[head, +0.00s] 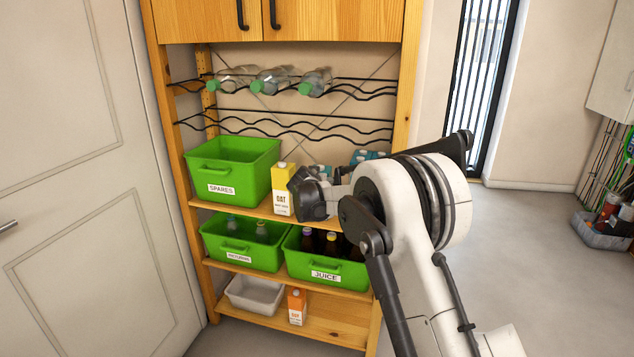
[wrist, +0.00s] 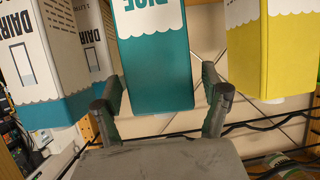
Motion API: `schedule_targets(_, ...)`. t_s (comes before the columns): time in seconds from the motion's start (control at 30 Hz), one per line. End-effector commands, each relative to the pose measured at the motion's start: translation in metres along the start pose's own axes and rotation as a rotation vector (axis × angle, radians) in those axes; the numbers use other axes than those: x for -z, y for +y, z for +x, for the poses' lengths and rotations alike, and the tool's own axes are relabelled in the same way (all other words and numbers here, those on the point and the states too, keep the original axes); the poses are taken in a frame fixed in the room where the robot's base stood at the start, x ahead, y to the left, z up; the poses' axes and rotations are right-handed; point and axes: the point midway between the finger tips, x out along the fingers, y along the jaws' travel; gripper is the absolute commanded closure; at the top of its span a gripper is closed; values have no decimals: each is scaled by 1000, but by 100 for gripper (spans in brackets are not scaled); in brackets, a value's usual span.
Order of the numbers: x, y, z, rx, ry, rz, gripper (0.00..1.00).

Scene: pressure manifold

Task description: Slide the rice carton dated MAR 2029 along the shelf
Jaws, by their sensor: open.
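In the wrist view a teal and white carton (wrist: 155,70) stands between my open fingers, its upside-down lettering reading RICE; no date is legible. My gripper (wrist: 163,95) has one finger on each side of it, with no clear contact visible. In the head view my gripper (head: 307,195) is at the middle shelf, just right of the yellow OAT carton (head: 283,190). My gripper and arm hide the rice carton there. Teal carton tops (head: 365,156) show behind my arm, too covered to identify.
In the wrist view, DAIRY cartons (wrist: 45,60) stand left of the rice carton and a yellow carton (wrist: 268,50) stands right. A green SPARES bin (head: 232,172) fills the shelf's left. Bottles (head: 270,82) lie on the wire rack above. RETURNS (head: 240,240) and JUICE (head: 325,268) bins sit below.

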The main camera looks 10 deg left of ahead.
Motion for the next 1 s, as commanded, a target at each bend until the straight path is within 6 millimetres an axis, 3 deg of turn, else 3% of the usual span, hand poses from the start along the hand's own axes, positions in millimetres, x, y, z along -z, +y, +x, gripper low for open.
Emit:
schedule_targets(0.2, 0, 0, 18, 0, 0, 0, 22)
schedule_targets(0.6, 0, 0, 22, 0, 0, 0, 24)
schedule_targets(1.0, 0, 0, 22, 0, 0, 0, 77)
